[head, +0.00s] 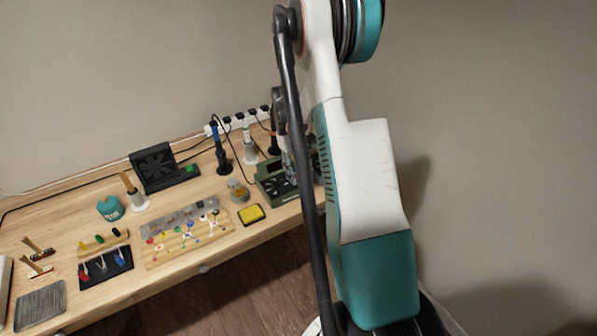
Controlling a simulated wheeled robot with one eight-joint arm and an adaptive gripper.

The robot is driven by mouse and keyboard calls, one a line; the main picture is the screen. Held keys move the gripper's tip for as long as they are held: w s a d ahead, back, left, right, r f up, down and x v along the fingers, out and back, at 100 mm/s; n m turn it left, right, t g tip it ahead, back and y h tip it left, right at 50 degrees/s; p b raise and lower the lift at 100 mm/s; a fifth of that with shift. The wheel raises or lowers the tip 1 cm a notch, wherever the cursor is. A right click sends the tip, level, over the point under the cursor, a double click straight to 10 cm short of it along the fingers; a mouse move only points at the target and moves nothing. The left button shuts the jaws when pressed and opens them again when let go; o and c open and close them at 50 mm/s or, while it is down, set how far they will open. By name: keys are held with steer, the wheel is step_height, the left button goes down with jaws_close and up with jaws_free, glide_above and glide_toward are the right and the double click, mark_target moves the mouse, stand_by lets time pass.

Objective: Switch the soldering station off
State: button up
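A dark green boxy unit (270,189) stands at the right end of the bench, partly hidden behind my arm. It looks like the soldering station, but I cannot read its switch or tell whether it is on. Three upright holders with tools stand behind it: a blue one (221,155), a white one (248,148) and a dark one by my arm. My arm crosses in front of the bench's right end. Some grey parts at the end of my arm show beside the green unit, but my fingertips are hidden, so touching or apart cannot be told.
A black fan unit (158,167) stands at the back of the wooden bench (60,207). A power strip (240,121) with plugs and cables lies along the wall. A parts tray (160,250), a yellow sponge (251,213) and a small jar (238,190) occupy the middle and front.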

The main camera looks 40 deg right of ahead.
steer(key=v, duration=1.2)
stand_by(0.3)
